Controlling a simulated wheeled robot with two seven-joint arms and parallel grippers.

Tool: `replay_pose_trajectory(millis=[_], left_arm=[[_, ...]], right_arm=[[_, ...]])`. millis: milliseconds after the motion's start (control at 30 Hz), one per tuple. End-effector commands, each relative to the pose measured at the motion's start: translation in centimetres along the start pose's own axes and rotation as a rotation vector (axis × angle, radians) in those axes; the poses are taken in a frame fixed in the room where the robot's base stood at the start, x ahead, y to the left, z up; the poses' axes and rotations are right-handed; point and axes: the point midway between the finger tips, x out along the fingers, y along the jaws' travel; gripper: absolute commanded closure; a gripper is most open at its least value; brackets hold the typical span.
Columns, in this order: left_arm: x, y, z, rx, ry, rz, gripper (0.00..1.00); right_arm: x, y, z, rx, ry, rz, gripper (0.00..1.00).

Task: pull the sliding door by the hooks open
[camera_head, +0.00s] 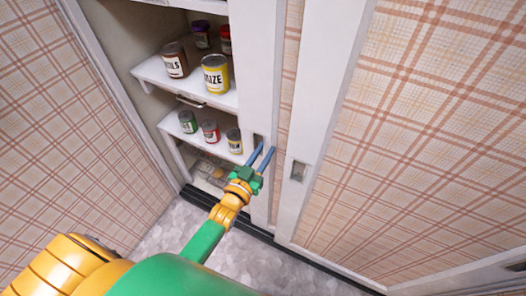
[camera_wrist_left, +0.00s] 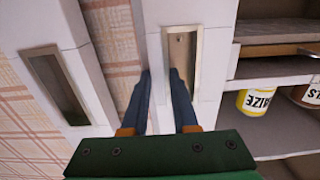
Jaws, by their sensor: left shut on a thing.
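The white-framed sliding door (camera_head: 257,60) with plaid panel stands beside an open shelf bay. Its recessed metal hook pull shows in the left wrist view (camera_wrist_left: 182,60), and my left gripper's blue fingers cover much of it in the head view. My left gripper (camera_head: 262,157) is shut on the edge of this door at the pull; in the left wrist view its fingertips (camera_wrist_left: 160,74) sit against the pull's near side. A second door panel (camera_head: 326,80) to the right has its own recessed pull (camera_head: 298,170), untouched. My right gripper is not in view.
The open bay has white shelves (camera_head: 205,92) with several cans, among them a yellow can (camera_head: 215,75) and a brown can (camera_head: 174,60). A dark floor track (camera_head: 200,198) runs below the doors. A plaid wall (camera_head: 70,130) is at left; grey floor (camera_head: 170,232) is clear.

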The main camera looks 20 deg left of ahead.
Motion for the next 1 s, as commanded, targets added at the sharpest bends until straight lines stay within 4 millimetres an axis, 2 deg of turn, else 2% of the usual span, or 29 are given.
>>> replay_pose_trajectory(millis=[100,133,200,233,567,800,900,1000], left_arm=[[0.0,0.0,0.0,0.0,-0.001,0.0,1.0],[0.0,0.0,0.0,0.0,-0.001,0.0,0.67],[0.0,0.0,0.0,0.0,-0.001,0.0,0.49],[0.0,0.0,0.0,0.0,0.0,0.0,0.43],[-0.5,0.0,0.0,0.0,-0.002,0.0,0.43],[-5.4,0.0,0.1,0.0,-0.004,0.0,0.43],[-6.7,0.0,0.1,0.0,-0.002,0.0,0.43],[-7.1,0.0,0.0,0.0,-0.001,0.0,0.43]], right_arm=[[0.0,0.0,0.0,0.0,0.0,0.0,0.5],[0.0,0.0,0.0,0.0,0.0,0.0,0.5],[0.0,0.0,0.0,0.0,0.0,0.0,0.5],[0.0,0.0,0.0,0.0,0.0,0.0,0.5],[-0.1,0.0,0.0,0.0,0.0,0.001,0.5],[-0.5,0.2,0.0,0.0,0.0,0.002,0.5],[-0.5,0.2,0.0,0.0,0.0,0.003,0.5],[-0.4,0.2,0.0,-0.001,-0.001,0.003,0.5]])
